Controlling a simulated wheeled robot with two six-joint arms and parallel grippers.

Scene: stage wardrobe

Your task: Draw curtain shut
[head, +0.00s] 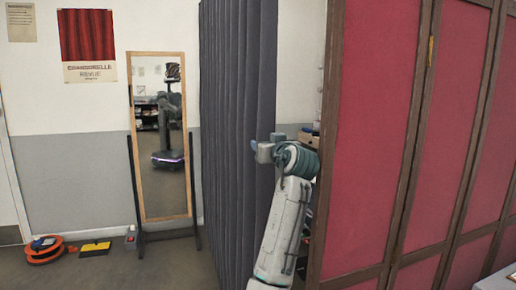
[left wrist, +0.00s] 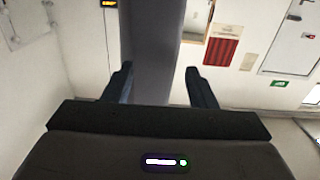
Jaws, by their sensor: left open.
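The dark grey pleated curtain (head: 236,120) hangs in tall folds at the middle of the head view, its right edge beside a wood-framed red panel. My left gripper (head: 264,148) is at that right edge, at about mid-height of the picture, with its arm rising from below. In the left wrist view the open left gripper (left wrist: 157,82) has its two dark fingers spread on either side of a grey strip of curtain (left wrist: 150,45). I cannot tell whether the fingers touch the cloth. My right gripper is not in view.
Red panels in dark wooden frames (head: 375,130) fill the right side. A standing mirror (head: 135,100) is left of the curtain. An orange cable reel (head: 44,252) and a yellow-and-black item (head: 95,249) lie on the floor at left. A narrow gap with shelf items shows behind my arm.

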